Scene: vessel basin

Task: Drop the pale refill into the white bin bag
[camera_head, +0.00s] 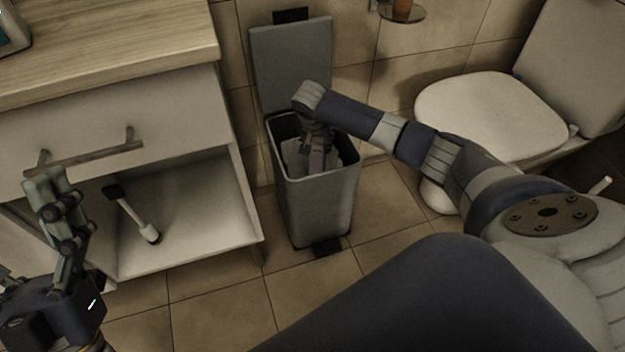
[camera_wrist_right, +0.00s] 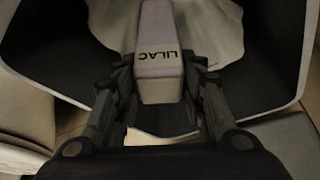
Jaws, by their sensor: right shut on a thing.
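The pale refill (camera_wrist_right: 161,60), marked LILAC, is held between the fingers of my right gripper (camera_wrist_right: 160,78) in the right wrist view. In the head view my right gripper (camera_head: 318,160) points down inside the mouth of the grey bin (camera_head: 318,205), whose lid (camera_head: 290,60) stands open. The white bin bag (camera_head: 346,150) lines the bin. In the wrist view the bag (camera_wrist_right: 222,30) lies beyond and around the refill. The refill is hard to make out in the head view. My left gripper (camera_head: 50,188) is by the drawer handle; its opening is unclear.
A cabinet with a drawer handle (camera_head: 90,157) and an open shelf stands at the left, with a white brush-like tool (camera_head: 140,215) on the shelf. A toilet (camera_head: 490,110) stands at the right. Tiled floor (camera_head: 215,300) is clear in front of the bin.

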